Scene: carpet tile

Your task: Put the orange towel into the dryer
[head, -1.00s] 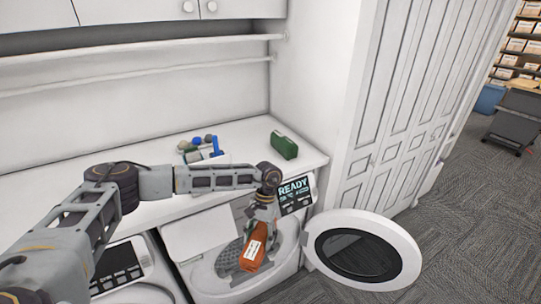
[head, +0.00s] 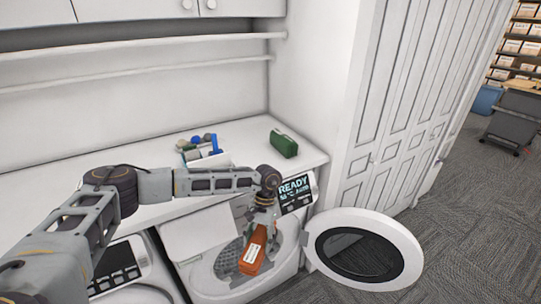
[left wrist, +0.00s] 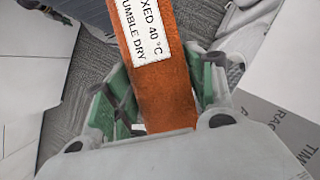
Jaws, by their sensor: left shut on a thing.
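My left gripper (head: 262,226) is shut on the orange towel (head: 254,254), a folded block with a white care label. In the left wrist view the towel (left wrist: 162,92) stands between the two green-padded fingers, its label reading "TUMBLE DRY". The dryer (head: 284,258) is the white front-loading machine with a "READY" display (head: 294,190). Its round door (head: 400,230) stands open to the right. In the head view the towel overlaps the dryer's opening; I cannot tell whether any of it is inside. My right gripper is not in view.
A white counter (head: 120,160) runs above the machines. A green box (head: 284,144) and a small white tray (head: 222,160) with blue and grey items stand on it. A second machine (head: 128,278) is at left. Carpet floor (head: 470,220) is open at right.

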